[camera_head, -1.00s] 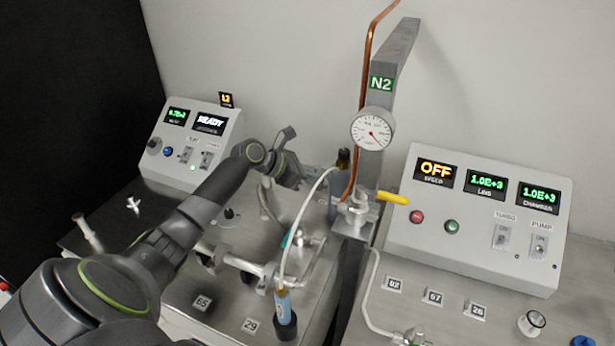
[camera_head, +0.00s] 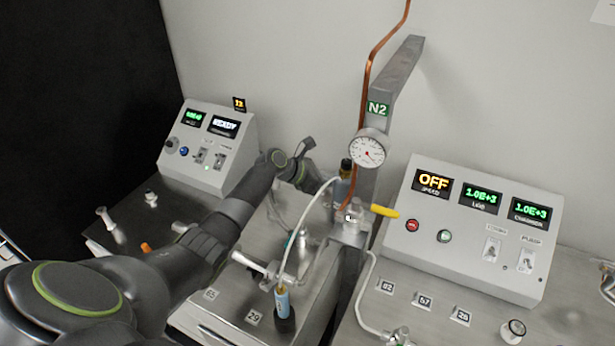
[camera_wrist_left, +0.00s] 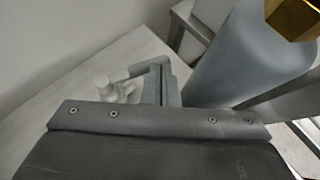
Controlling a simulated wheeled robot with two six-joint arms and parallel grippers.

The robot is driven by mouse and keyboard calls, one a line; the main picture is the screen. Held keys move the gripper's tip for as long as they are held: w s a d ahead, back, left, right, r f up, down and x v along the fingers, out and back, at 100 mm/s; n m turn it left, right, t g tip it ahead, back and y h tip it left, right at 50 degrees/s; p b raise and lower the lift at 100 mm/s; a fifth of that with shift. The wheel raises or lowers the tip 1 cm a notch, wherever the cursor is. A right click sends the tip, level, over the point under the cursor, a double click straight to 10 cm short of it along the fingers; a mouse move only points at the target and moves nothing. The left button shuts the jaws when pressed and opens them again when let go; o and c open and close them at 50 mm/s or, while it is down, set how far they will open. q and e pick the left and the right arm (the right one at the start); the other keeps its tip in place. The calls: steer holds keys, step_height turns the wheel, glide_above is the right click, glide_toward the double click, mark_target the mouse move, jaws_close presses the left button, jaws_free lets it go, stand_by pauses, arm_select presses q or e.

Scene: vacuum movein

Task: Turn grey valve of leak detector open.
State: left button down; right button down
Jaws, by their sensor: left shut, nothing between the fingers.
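The leak detector appears to be the left console (camera_head: 212,150) with a READY display, beside a steel box top (camera_head: 225,297). My left arm reaches across it, and the left gripper (camera_head: 318,178) is beside the bottle with a dark neck (camera_head: 346,172). In the left wrist view the fingers (camera_wrist_left: 155,82) are shut with nothing between them. A pale grey fitting (camera_wrist_left: 112,90) stands just left of the fingers, apart or touching I cannot tell; it may be the grey valve. A grey bottle (camera_wrist_left: 245,60) with a brass top is close on the right.
An N2 post (camera_head: 385,110) with a gauge (camera_head: 368,148) and copper pipe rises behind. A yellow handle (camera_head: 384,211) sticks out to its right. A metal pipe fitting (camera_head: 258,268) and blue-labelled tube (camera_head: 283,302) stand in front. The right console (camera_head: 470,225) shows OFF.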

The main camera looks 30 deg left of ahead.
arm_select(q)
steer(key=shift+w+d, duration=0.2)
steer(key=shift+d, duration=0.05)
stand_by(0.4)
steer(key=shift+a, duration=0.15)
steer(key=shift+s+a+p, duration=0.1)
steer(key=shift+a+p, duration=0.3)
steer(key=shift+a, duration=0.25)
